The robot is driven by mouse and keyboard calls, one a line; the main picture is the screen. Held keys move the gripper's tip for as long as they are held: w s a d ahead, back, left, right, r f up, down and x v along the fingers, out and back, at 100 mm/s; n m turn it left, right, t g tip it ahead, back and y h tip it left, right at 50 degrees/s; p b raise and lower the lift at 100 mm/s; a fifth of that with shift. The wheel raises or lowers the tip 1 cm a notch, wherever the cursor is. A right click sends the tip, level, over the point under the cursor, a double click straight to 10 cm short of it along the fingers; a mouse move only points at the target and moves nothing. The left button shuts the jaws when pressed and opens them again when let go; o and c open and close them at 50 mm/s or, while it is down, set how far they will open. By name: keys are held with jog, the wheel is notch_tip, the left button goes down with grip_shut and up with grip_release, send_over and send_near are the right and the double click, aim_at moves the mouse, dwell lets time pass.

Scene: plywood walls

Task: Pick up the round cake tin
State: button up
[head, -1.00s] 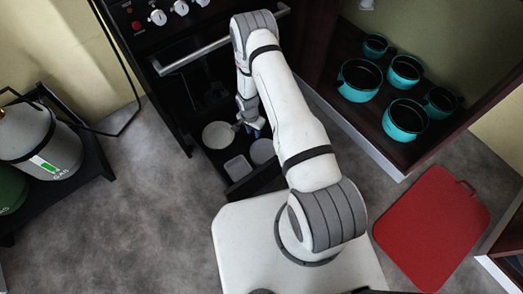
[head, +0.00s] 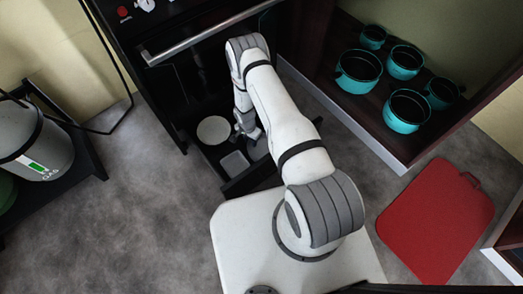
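An open drawer under the oven holds a pale round dish or tin (head: 214,130) at its left and a pale square tin (head: 235,164) nearer to me. A second grey round tin (head: 259,151) lies right of the square one, partly covered by my gripper. I cannot tell for sure which round one is the cake tin. My gripper (head: 253,135) points down into the drawer, over or beside the grey round tin's far edge. Its fingers are small and dark here; whether they touch the tin or are closed does not show.
The oven handle (head: 205,42) runs above the drawer, close to my arm. A dark shelf at right holds several teal pots (head: 407,110). A red board (head: 436,222) lies on the floor at right. Gas cylinders (head: 38,150) stand at left. The grey floor between is clear.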

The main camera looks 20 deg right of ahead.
grip_shut()
jog(key=shift+r, duration=0.1)
dwell(0.4)
